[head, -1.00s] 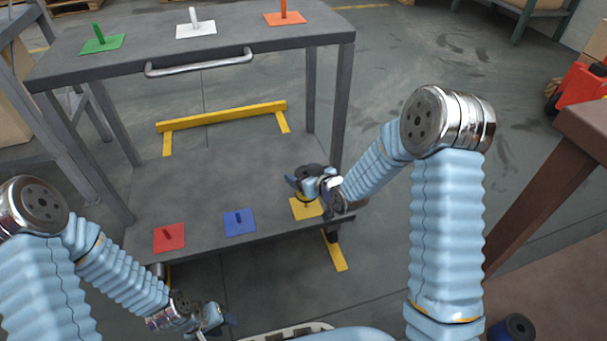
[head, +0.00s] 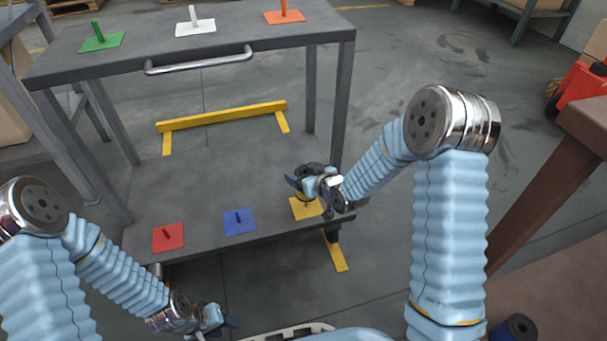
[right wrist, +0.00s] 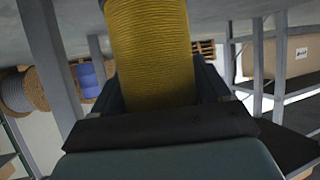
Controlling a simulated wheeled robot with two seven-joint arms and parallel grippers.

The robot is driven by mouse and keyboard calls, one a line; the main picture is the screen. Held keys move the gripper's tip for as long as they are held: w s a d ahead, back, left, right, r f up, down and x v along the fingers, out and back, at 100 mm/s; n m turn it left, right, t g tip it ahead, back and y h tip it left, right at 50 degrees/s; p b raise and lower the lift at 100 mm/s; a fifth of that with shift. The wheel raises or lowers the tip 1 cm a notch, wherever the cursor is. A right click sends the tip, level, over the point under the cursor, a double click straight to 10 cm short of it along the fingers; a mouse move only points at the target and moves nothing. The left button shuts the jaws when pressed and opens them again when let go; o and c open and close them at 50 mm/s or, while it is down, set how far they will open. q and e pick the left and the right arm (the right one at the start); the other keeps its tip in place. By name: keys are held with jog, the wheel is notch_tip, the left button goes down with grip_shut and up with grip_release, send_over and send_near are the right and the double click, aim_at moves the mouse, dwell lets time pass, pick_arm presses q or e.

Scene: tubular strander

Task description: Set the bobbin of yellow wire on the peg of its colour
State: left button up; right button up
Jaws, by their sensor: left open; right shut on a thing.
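The bobbin of yellow wire (right wrist: 150,55) fills the upper middle of the right wrist view, between the fingers of my right gripper (right wrist: 160,95). In the head view my right gripper (head: 312,186) is shut on it, over the yellow square (head: 303,209) at the right end of the lower shelf. The gripper hides most of the bobbin and the yellow peg there, so I cannot tell whether the bobbin is around the peg or above it. My left gripper (head: 214,318) is open and empty at the bottom of the head view, in front of the shelf.
The lower shelf also bears a red peg plate (head: 168,237) and a blue one (head: 239,221). Green (head: 101,42), white (head: 195,26) and orange (head: 285,16) peg plates are on the upper shelf, above a metal handle (head: 199,62). A dark bobbin (head: 517,327) is at the lower right.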

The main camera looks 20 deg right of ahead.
dwell(0.4)
jog(key=shift+b, duration=0.4)
jog(key=shift+f, duration=0.15)
jog(key=shift+f+b, duration=1.95)
jog(key=shift+b, duration=0.3)
jog(key=shift+f, duration=0.2)
jog(key=shift+f, duration=0.35)
jog(key=shift+f, duration=0.15)
jog(key=o, duration=1.3)
